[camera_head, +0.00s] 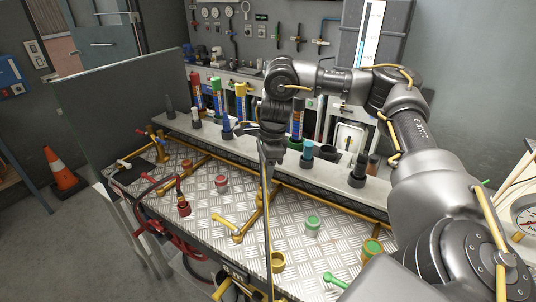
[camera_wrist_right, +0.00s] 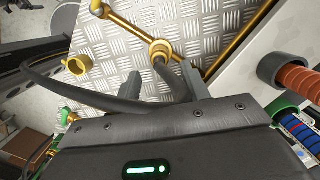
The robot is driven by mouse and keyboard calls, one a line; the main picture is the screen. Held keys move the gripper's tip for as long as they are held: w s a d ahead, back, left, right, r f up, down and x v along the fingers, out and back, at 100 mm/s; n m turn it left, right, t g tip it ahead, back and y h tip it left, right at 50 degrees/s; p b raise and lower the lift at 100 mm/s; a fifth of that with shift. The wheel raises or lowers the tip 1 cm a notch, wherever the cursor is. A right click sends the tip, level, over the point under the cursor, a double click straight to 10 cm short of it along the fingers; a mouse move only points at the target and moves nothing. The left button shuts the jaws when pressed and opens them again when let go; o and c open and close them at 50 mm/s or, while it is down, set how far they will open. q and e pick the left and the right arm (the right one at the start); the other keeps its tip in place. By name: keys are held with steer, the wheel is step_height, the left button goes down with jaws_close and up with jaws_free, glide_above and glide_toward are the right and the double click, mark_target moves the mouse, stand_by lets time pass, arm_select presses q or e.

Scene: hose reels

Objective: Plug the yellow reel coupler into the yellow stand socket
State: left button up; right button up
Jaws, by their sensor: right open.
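In the head view my right gripper (camera_head: 268,172) points down over the deck. In the right wrist view its jaws (camera_wrist_right: 160,85) are open, one on each side of a dark hose (camera_wrist_right: 172,75). The hose end meets a yellow ring-like fitting (camera_wrist_right: 160,50) on a yellow pipe just past the fingertips. I cannot tell coupler from socket there, nor how deep the end sits. In the head view the hose (camera_head: 266,230) hangs from the gripper toward the front edge. The yellow stand pipe (camera_head: 262,203) shows below the gripper. My left gripper is not in view.
The metal tread deck (camera_head: 200,185) carries a loose yellow cup (camera_head: 278,262), a red-and-white cap (camera_head: 221,181), a green-and-white cap (camera_head: 313,223) and a red coupler (camera_head: 183,208). A rear ledge (camera_head: 330,175) holds several coloured upright tools. A glass panel (camera_head: 115,115) stands at left.

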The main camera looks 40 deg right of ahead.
steer(key=shift+s+d+r, duration=0.1)
steer(key=shift+d+r, duration=0.1)
steer(key=shift+r, duration=1.1)
steer(key=shift+s+d+r, duration=0.1)
steer(key=shift+d+r, duration=0.05)
steer(key=shift+r, duration=1.15)
